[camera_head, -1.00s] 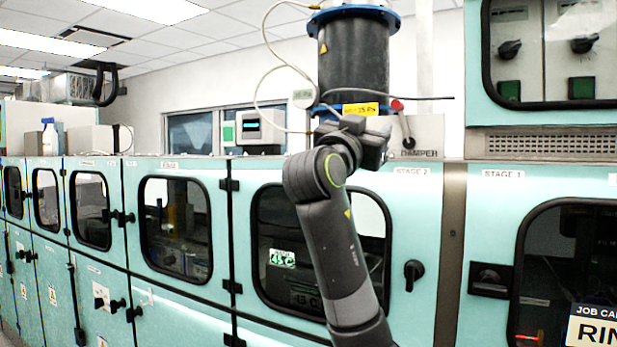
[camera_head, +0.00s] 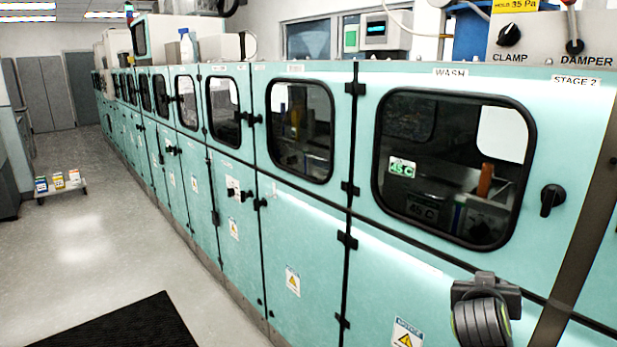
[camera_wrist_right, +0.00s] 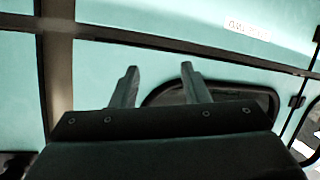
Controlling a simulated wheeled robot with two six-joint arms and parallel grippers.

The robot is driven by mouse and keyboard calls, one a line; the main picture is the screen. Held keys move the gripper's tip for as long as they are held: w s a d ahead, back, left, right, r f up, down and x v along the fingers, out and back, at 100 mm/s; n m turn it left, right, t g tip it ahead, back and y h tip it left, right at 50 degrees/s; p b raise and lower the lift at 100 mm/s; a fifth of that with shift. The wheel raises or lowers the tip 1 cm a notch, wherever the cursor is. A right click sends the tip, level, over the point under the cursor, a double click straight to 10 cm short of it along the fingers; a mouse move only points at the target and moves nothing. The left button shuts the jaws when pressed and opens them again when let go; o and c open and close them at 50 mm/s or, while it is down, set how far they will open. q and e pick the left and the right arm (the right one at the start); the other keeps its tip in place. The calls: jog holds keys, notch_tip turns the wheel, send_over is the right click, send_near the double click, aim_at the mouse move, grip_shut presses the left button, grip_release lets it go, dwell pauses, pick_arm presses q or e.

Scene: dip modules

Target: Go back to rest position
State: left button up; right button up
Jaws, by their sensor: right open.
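My right gripper (camera_wrist_right: 160,84) is open in the right wrist view, its two dark fingers apart with nothing between them. The fingers point at the teal panels of the machine line. In the head view my right wrist and the dark gripper body (camera_head: 487,285) show low at the right, in front of the teal panels below the wash window. The fingertips cannot be made out there. My left gripper is in neither view.
A long row of teal cabinets (camera_head: 360,285) with windows and black handles runs back to the left. The clamp knob (camera_head: 509,35) and damper knob (camera_head: 575,46) sit top right. A black mat (camera_head: 125,325) and a low cart (camera_head: 62,190) are on the otherwise clear floor.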

jog(key=s+a+f+n+g+y, duration=0.15)
jog(key=s+f+g+y, duration=0.25)
jog(key=s+f, duration=1.4)
jog(key=s+a+f+n+g+y, duration=0.15)
jog(key=s+f, duration=0.25)
jog(key=s, duration=0.5)
jog(key=s+a+f+n+g+y, duration=0.15)
jog(key=s+f, duration=0.25)
jog(key=s, duration=0.5)
notch_tip(320, 180, down, 24)
jog(key=d+g, duration=0.1)
jog(key=g, duration=0.1)
jog(key=s+a+f+g, duration=0.1)
jog(key=s+f, duration=1.4)
jog(key=f, duration=0.1)
jog(key=shift+m, duration=0.45)
